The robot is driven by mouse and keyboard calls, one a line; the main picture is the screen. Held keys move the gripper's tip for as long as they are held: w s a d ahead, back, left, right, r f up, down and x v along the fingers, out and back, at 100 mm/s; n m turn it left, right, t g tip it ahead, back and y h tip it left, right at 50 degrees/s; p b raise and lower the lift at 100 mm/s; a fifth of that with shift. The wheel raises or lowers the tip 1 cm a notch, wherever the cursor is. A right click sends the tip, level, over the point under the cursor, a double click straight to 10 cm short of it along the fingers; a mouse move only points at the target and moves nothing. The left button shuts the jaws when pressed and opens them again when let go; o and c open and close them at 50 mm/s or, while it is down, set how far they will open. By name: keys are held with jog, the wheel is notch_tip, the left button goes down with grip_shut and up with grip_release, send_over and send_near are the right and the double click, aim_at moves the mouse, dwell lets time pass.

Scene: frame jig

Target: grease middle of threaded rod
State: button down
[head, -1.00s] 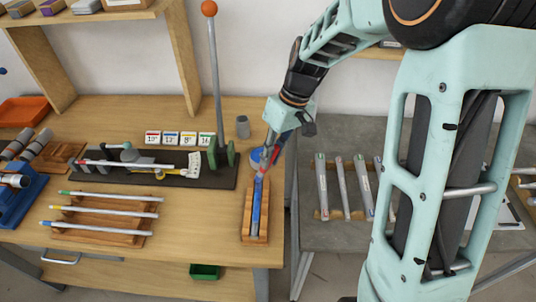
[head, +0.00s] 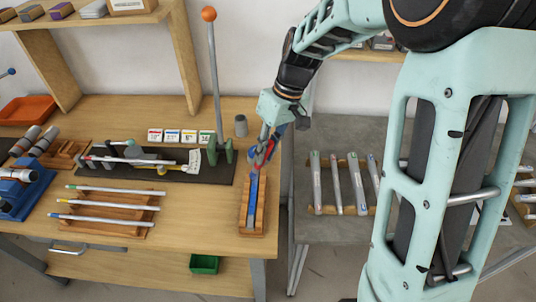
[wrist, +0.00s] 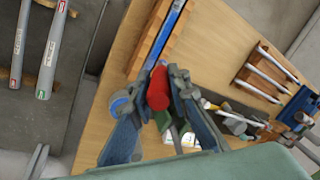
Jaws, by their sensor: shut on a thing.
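A long blue rod (head: 252,194) lies in a narrow wooden cradle (head: 258,224) near the bench's right end. The rod shows in the wrist view (wrist: 168,32) as a blue bar with a pale line along it, running away from my gripper. My gripper (head: 265,150) is over the cradle's far end. It is shut on a red cylindrical handle (wrist: 159,90), held between the fingers in the wrist view. What is at the handle's far end is hidden, and I cannot tell whether it touches the rod. A round blue thing (wrist: 121,104) is partly hidden behind one finger.
A tall lever with an orange knob (head: 209,14) rises left of my gripper. Number cards (head: 186,136) and a grey cup (head: 241,125) stand behind. A rack of pale rods (head: 108,205) is at the left. Grey tubes (head: 336,184) lie on the right-hand table, past a gap.

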jog(key=shift+r+p, duration=1.1)
jog(key=shift+r, duration=0.85)
